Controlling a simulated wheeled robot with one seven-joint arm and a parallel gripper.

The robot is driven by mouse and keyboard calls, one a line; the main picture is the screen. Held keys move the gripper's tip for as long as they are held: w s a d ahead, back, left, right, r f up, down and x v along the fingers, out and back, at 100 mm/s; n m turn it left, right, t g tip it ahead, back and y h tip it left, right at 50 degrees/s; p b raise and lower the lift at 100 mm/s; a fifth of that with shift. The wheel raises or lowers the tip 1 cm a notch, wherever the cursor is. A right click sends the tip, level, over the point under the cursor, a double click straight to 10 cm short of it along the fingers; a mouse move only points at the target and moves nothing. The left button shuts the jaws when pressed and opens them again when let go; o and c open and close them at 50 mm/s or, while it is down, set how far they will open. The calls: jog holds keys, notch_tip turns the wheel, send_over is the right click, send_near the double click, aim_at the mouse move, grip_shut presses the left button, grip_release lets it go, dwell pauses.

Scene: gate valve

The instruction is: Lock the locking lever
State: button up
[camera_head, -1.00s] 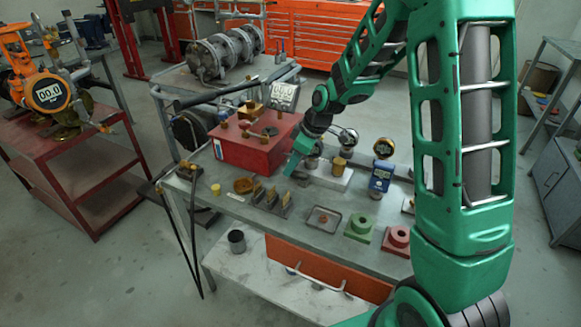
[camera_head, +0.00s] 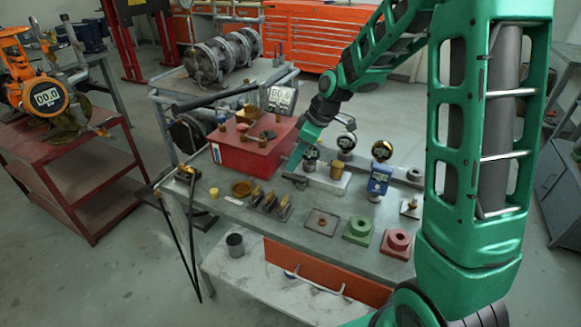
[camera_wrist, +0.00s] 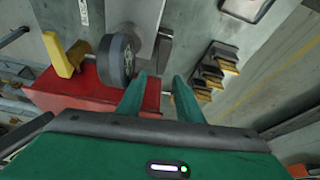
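My gripper (camera_head: 290,163) is low over the workbench, at the right side of the red box (camera_head: 252,150). In the wrist view its two green fingers (camera_wrist: 162,85) stand apart with a narrow gap and nothing clearly held between them. A short dark grey bar (camera_head: 295,181) is just below the fingers; it may be the locking lever, but I cannot be sure. In the wrist view a grey round part (camera_wrist: 115,60) is just left of the fingertips, with a yellow part (camera_wrist: 62,52) further left. The red surface (camera_wrist: 70,95) is behind the fingers.
Brass-topped blocks (camera_head: 270,200) stand in a row at the bench's front left. A brown tray (camera_head: 321,222), a green block (camera_head: 358,230) and a red block (camera_head: 397,243) are to their right. A blue gauge (camera_head: 380,178) stands behind these. The orange drawer (camera_head: 325,270) is below.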

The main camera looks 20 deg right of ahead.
aim_at(302, 177)
jog(key=shift+v, duration=2.8)
